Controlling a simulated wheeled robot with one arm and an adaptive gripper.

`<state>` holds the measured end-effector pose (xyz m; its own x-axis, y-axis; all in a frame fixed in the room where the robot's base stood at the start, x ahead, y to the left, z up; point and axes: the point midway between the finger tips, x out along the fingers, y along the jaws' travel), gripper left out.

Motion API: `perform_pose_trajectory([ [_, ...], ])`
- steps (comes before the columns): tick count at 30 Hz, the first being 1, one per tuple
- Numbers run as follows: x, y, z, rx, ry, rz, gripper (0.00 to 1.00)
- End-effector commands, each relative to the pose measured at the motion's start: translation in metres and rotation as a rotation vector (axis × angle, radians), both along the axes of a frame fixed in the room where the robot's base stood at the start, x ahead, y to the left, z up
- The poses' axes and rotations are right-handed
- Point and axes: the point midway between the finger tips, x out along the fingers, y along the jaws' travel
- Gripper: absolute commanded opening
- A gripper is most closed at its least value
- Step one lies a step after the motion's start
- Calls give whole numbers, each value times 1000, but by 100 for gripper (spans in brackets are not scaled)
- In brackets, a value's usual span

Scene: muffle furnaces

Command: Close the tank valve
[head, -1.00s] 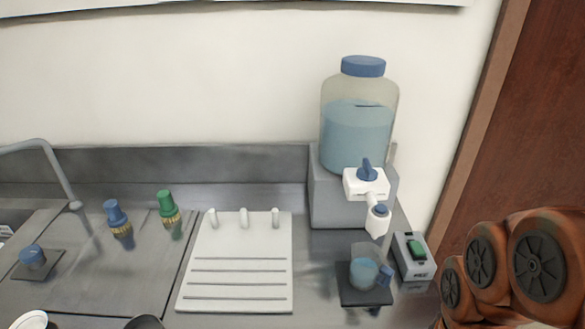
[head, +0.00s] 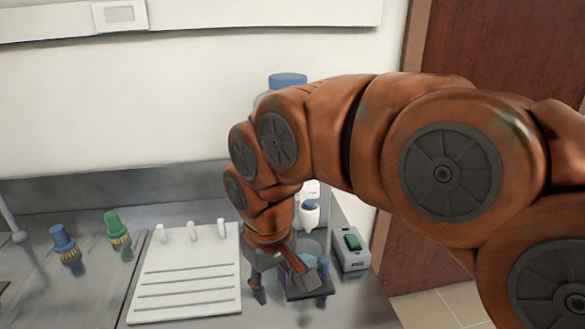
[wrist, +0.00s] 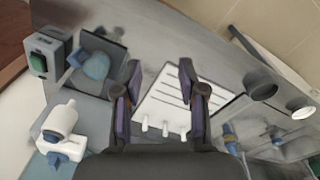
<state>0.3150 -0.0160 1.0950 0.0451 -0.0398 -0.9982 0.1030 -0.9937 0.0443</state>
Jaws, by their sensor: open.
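The tank (head: 288,80) stands at the back of the counter. Only its blue cap and a bit of its body show in the head view; my arm hides the rest. The white tap (head: 309,213) shows below my arm. In the wrist view the tap (wrist: 62,117) is at lower left, with the blue valve handle (wrist: 58,161) on its white body. A beaker of blue liquid (wrist: 96,67) sits on a dark square plate (wrist: 112,48). My gripper (wrist: 160,76) is open and empty, pointing down over the counter, to one side of the tap and apart from it.
A white drying rack (head: 190,275) with pegs lies left of the beaker. A grey box with a green switch (head: 351,248) is on the right. Blue (head: 64,243) and green (head: 117,234) knobbed fittings stand further left. A wall is behind.

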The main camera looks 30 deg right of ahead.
Motion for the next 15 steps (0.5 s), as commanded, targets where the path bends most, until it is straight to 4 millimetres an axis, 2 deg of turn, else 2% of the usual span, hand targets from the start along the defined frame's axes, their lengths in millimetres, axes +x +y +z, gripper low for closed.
perform_pose_trajectory([
  [1,22,-3,12,1,-35,4,41],
  [3,48,-10,28,0,-78,1,41],
  [8,104,-34,62,2,-171,-40,41],
  [11,135,-56,82,5,-226,-88,41],
  [15,173,-94,101,6,-282,-180,41],
])
